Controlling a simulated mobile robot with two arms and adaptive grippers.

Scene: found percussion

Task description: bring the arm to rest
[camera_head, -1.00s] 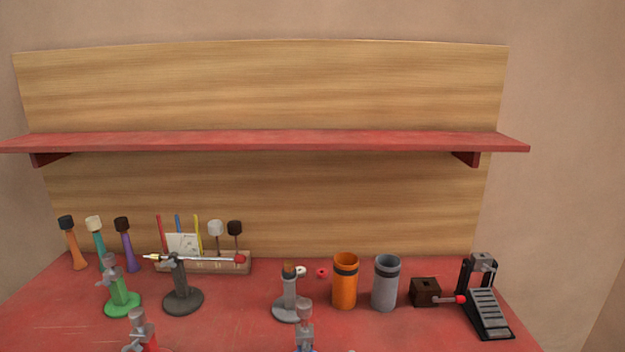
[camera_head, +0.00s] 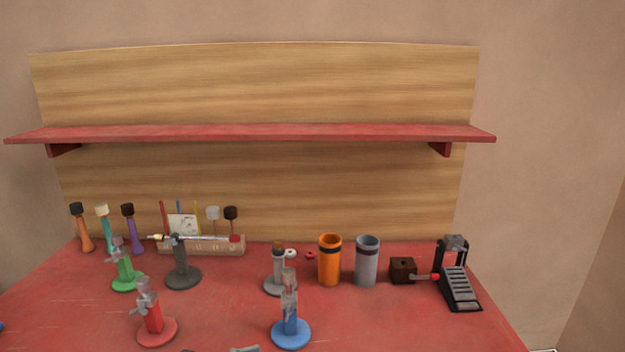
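Neither of my grippers shows in the head view, and I see no part of either arm that I can be sure of. The red table (camera_head: 225,310) carries several small stands. A dark grey stand (camera_head: 183,275) bears a thin rod with a red end. A green stand (camera_head: 125,275) is to its left. A red stand (camera_head: 155,325) and a blue stand (camera_head: 290,330) are nearer the front. A grey stand (camera_head: 277,283) is behind the blue one.
An orange cup (camera_head: 329,262) and a grey cup (camera_head: 367,263) stand right of centre. A dark block (camera_head: 403,270) and a black pedal (camera_head: 459,288) are at the right. Mallets and a wooden rack (camera_head: 200,247) are at the back left. A red shelf (camera_head: 250,133) spans the board above.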

